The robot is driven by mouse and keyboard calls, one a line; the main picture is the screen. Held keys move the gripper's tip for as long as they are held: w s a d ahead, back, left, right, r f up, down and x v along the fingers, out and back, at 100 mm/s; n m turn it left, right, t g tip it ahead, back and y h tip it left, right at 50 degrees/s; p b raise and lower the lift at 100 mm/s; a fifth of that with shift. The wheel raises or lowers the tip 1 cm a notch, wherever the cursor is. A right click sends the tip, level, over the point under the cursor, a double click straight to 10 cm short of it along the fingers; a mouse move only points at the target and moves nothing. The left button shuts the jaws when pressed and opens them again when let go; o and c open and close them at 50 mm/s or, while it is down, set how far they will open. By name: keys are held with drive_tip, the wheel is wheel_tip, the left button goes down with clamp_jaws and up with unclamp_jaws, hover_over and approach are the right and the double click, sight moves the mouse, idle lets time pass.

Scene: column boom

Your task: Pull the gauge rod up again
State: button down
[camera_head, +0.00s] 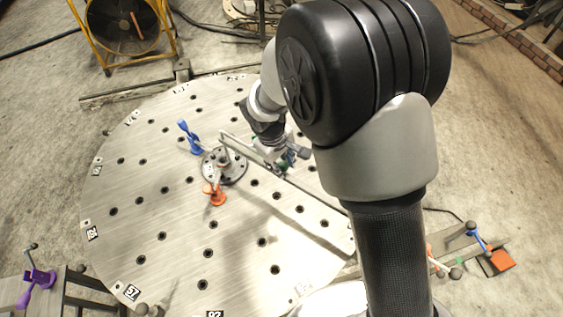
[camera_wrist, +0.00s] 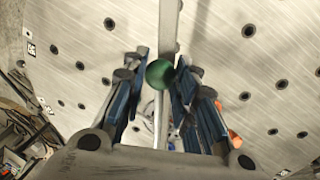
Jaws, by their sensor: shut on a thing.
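A green ball knob (camera_wrist: 159,74), which looks like the top of the gauge rod, sits between the blue-padded fingers of my gripper (camera_wrist: 160,66) in the wrist view. My gripper is shut on it. The rod below the knob is mostly hidden. A grey boom bar (camera_wrist: 168,28) runs past the knob. In the head view the boom (camera_head: 245,149) reaches right from a short column on a round flange (camera_head: 234,176). My gripper (camera_head: 287,157) is at the boom's right part, with a bit of green showing; my arm hides much there.
The round perforated steel table (camera_head: 150,235) has wide bare room at left and front. A blue clamp (camera_head: 190,138) and an orange clamp (camera_head: 215,194) stand beside the flange. A yellow-framed fan (camera_head: 125,28) stands behind; a purple clamp (camera_head: 36,286) is at front left.

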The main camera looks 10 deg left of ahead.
drive_tip(key=shift+r, duration=0.1)
wheel_tip(320, 180, up, 10)
drive_tip(key=p, duration=0.6)
drive_tip(key=shift+p, duration=0.3)
drive_tip(key=shift+w+a+f, duration=0.1)
drive_tip(key=shift+w+f, duration=0.05)
drive_tip(key=shift+f, duration=0.1)
drive_tip(key=c, duration=1.7)
unclamp_jaws()
drive_tip(key=shift+r, duration=0.1)
drive_tip(key=o, duration=0.4)
